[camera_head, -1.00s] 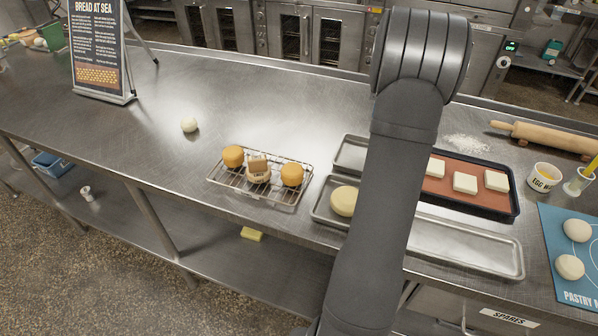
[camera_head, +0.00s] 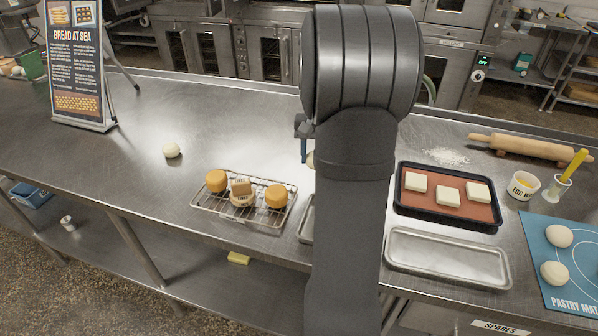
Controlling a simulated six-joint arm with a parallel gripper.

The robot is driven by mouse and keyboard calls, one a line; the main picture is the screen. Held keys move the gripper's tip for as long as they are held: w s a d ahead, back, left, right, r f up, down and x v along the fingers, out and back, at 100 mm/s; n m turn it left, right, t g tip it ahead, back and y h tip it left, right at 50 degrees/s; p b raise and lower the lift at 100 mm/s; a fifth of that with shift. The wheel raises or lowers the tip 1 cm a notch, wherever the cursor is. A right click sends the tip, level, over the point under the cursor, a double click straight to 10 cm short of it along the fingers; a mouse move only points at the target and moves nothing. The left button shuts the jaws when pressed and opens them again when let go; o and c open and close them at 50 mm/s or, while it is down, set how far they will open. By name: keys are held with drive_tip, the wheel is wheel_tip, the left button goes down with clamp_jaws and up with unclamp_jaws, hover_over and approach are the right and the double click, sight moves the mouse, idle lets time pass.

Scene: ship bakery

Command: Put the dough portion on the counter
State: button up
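My gripper (camera_head: 306,150) is mostly hidden behind my arm, left of the picture's middle. One dark finger shows at the arm's left edge, with a sliver of a pale, rounded dough portion (camera_head: 310,160) against it. The gripper appears shut on this piece; the other finger is hidden. Its height above the steel counter (camera_head: 240,120) is hard to judge. Another small pale dough ball (camera_head: 172,150) rests on the counter at the left. A metal tray (camera_head: 305,222) is largely covered by my arm, so its contents are hidden.
A wire rack (camera_head: 255,221) with orange and brown baked pieces stands left of my arm. To the right are a dark tray (camera_head: 402,206) with pale squares, an empty metal tray (camera_head: 447,258), a rolling pin (camera_head: 530,148) and a blue mat (camera_head: 545,285) with dough balls. The counter's left is mostly clear.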

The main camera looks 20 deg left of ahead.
drive_tip(key=a+f, duration=0.1)
drive_tip(key=a, duration=0.1)
drive_tip(key=a+f, duration=0.1)
drive_tip(key=a, duration=0.1)
drive_tip(key=shift+w+f, duration=0.35)
drive_tip(key=shift+f, duration=1.95)
drive_tip(key=shift+f, duration=0.15)
drive_tip(key=o, duration=0.7)
drive_tip(key=r, duration=0.4)
drive_tip(key=w+r, duration=0.1)
drive_tip(key=r, duration=0.7)
drive_tip(key=shift+w+a+r, duration=0.15)
drive_tip(key=shift+w+a, duration=0.05)
drive_tip(key=shift+c, duration=0.2)
